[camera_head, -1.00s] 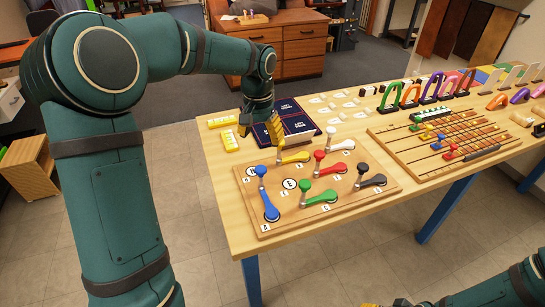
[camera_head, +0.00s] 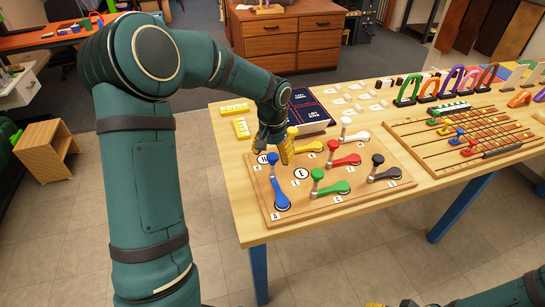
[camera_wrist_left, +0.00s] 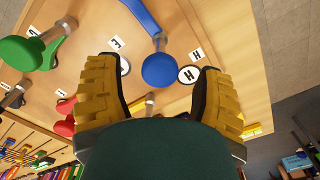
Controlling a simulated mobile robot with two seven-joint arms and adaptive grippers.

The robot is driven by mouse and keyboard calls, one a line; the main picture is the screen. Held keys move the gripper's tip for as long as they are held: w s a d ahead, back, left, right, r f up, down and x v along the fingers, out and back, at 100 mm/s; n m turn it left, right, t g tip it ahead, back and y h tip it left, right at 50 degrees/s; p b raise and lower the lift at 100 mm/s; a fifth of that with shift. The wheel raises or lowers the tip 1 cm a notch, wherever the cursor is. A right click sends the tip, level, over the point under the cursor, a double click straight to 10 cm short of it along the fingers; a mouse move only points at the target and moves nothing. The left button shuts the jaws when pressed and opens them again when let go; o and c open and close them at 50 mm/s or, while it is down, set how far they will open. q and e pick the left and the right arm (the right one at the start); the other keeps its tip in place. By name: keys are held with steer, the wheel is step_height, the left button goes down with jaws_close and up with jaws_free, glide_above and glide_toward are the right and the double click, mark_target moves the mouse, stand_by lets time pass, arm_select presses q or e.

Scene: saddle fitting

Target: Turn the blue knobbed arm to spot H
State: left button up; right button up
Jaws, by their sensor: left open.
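The blue knobbed arm (camera_head: 279,192) sits at the front left of a wooden board (camera_head: 262,207), its upright post topped by a blue knob (camera_head: 271,158). In the left wrist view the blue knob (camera_wrist_left: 167,70) shows between my fingertips, beside the round spot marked H (camera_wrist_left: 189,75). Another round spot, marked E (camera_head: 301,173), lies to the right of the arm in the head view. My left gripper (camera_head: 273,152), with yellow ribbed fingers, is open at the knob; I cannot tell whether it touches. My right gripper (camera_head: 390,304) barely shows at the bottom edge.
Yellow, red, white, green (camera_head: 331,188) and black (camera_head: 383,173) knobbed arms stand close by on the same board. Yellow blocks (camera_head: 235,108) and a dark blue panel (camera_head: 308,110) lie behind. A board with sliding pieces (camera_head: 465,135) is at the right.

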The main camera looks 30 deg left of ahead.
arm_select(q)
steer(key=shift+f, duration=0.45)
jaws_close()
